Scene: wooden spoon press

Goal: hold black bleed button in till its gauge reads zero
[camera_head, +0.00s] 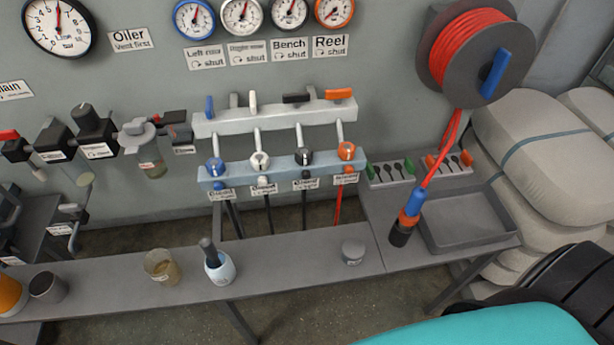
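Neither of my grippers shows in the head view. A pale blue lower block (233,175) on the wall carries blue, white, black and orange round fittings. The black round fitting (303,157) is third from the left, with a small label below it too small to read; I cannot tell for sure which part is the bleed button. The black-rimmed gauge (289,11), labelled "Bench shut" (290,50), is partly cut off at the top. Its needle points upward, slightly right; its numbers are too small to read. The black lever (297,98) on the upper bar lies sideways.
The grey bench (290,262) below holds a jar (162,265), a bottle (218,263) and a small pot (353,251). Sacks stand right.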

